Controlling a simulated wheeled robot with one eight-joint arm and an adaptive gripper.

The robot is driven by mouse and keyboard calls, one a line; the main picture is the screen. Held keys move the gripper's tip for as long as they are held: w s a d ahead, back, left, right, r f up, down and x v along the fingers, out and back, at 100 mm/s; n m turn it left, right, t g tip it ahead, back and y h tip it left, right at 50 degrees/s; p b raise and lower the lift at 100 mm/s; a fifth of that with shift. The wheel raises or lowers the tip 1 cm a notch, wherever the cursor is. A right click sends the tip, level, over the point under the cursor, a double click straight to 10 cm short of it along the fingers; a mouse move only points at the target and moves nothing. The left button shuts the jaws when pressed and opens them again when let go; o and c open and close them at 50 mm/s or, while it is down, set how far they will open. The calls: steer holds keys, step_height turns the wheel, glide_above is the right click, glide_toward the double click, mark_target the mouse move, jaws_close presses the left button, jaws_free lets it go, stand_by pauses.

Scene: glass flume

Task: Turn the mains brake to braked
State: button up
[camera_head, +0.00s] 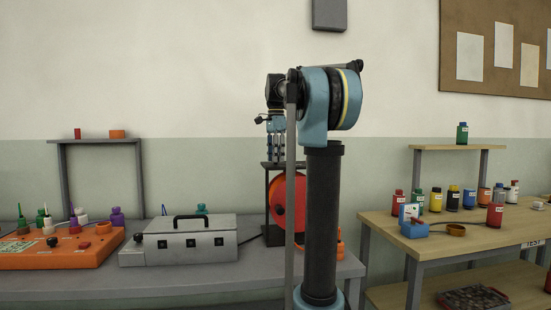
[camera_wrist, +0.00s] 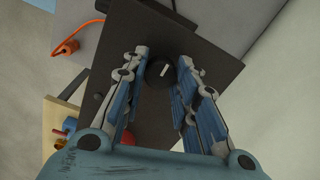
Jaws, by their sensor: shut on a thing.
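The mains brake looks to be the round black knob (camera_wrist: 157,77) with a white pointer line, on the dark top plate (camera_wrist: 205,50) of a stand. Its pointer runs nearly straight up in the wrist view, tilted slightly right; no position labels are readable. My gripper (camera_wrist: 163,66) is shut on this knob, one finger on each side. In the head view my gripper (camera_head: 276,158) points down onto the top of the black stand (camera_head: 267,195), which holds a large red disc (camera_head: 280,205). The knob cannot be made out there.
A wooden table (camera_head: 450,242) with several bottles is at right. An orange plug and cable (camera_wrist: 67,47) lie near the plate.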

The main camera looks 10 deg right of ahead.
steer(key=o, duration=1)
steer(key=shift+w+a, duration=0.15)
steer(key=shift+o, duration=0.2)
step_height(320, 180, up, 12)
